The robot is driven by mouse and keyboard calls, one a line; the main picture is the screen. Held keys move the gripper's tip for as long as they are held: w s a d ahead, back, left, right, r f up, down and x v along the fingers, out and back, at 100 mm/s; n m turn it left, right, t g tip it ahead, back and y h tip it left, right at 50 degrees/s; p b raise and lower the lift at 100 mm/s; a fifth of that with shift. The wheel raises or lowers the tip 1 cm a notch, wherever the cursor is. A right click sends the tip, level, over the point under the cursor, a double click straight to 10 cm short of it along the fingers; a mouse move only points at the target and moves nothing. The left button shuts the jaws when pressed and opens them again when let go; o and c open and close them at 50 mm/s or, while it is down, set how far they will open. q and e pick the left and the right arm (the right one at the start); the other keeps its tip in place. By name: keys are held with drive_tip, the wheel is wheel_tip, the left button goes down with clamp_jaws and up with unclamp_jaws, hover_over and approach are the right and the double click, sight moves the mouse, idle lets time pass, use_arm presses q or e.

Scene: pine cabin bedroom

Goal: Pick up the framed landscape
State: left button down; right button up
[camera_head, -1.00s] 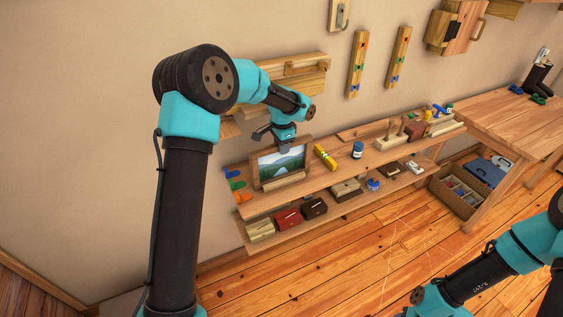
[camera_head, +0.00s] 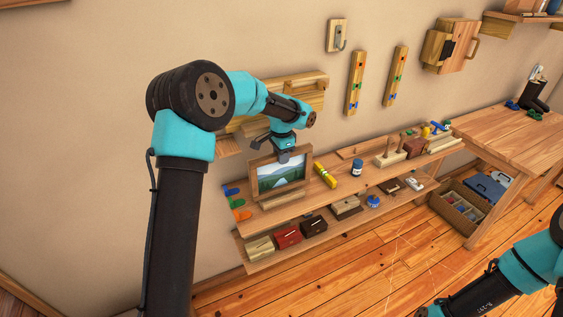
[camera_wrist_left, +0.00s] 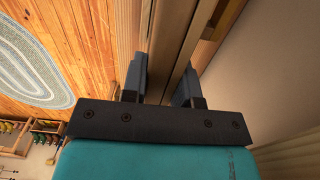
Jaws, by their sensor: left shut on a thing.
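The framed landscape (camera_head: 281,172) has a brown wooden frame around a picture of green hills, mountains and sky. It stands nearly upright at the left end of the upper shelf in the head view. My left gripper (camera_head: 284,152) comes down from above and is shut on the top edge of the frame. In the left wrist view, the two fingers (camera_wrist_left: 160,85) sit on either side of the wooden frame edge (camera_wrist_left: 167,60). I cannot tell whether the frame's bottom touches the shelf. My right arm shows at the lower right, but its gripper is out of view.
Small boxes (camera_head: 288,236) stand on the lower shelf. A wall rack (camera_head: 300,92) is behind the arm.

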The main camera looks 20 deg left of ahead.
use_arm(q)
drive_tip(key=s+d, duration=0.3)
drive_tip(key=s, duration=0.4)
drive_tip(key=s+d+r, duration=0.1)
drive_tip(key=s+d, duration=0.2)
drive_tip(key=s, duration=0.4)
drive_tip(key=shift+s+d+r, duration=0.15)
drive_tip(key=shift+s+d, duration=0.15)
idle(0.6)
